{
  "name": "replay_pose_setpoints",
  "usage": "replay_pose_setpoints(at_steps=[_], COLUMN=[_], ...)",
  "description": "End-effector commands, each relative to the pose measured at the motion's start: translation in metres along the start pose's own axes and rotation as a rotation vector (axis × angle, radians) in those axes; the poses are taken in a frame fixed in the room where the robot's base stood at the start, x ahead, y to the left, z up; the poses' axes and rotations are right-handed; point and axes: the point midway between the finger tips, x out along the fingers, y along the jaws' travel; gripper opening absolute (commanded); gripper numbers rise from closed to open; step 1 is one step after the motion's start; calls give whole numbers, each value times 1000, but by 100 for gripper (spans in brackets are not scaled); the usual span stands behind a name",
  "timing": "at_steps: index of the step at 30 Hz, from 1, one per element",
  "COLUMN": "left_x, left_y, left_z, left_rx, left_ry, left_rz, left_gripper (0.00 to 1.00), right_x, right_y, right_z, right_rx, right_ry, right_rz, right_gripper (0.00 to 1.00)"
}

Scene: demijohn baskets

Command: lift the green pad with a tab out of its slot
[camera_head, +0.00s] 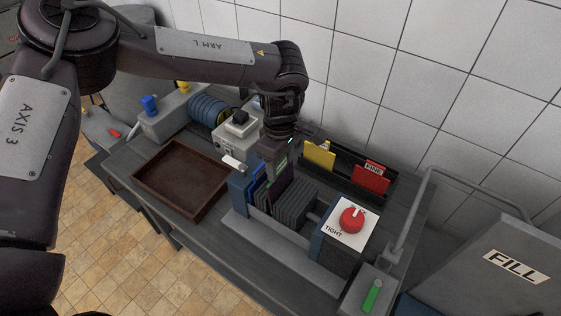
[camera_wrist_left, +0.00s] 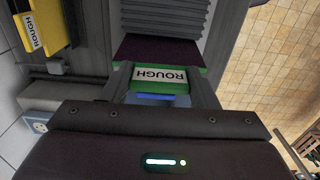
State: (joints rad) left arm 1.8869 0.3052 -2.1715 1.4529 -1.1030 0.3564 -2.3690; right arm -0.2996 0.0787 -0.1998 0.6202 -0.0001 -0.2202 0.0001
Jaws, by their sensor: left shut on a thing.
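My left gripper (camera_head: 275,160) points down over the press. In the left wrist view its fingers (camera_wrist_left: 162,90) are shut on the green tab of the pad (camera_wrist_left: 185,87), which has a white label reading ROUGH. A dark maroon face of the pad shows beyond the tab. In the head view, the gripper and pad stand between a blue end block (camera_head: 238,190) and grey ribbed plates (camera_head: 294,206). The pad's lower edge is hidden, so I cannot tell whether it is still in a slot. My right gripper is not in view.
A black rack (camera_head: 340,172) behind holds a yellow pad (camera_head: 319,154) and a red pad (camera_head: 371,177). A brown tray (camera_head: 143,178) lies left, empty. A red knob (camera_head: 352,219) sits right of the plates. A grey FILL panel (camera_head: 480,275) and a rail (camera_head: 409,222) stand at right.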

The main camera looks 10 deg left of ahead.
Motion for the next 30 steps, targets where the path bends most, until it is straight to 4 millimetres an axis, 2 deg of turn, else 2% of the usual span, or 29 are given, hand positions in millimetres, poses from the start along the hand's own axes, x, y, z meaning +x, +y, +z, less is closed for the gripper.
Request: replay_pose_setpoints(at_steps=[9, 30], left_x=[-1, -20], left_y=[0, 0], left_z=[0, 0], left_rx=[1, 115], left_ry=[1, 1], left_rz=[0, 0], left_gripper=[32, 32], right_x=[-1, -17], right_y=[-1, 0], right_z=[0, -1], right_rx=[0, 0], right_ry=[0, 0], right_rz=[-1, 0], right_gripper=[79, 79])
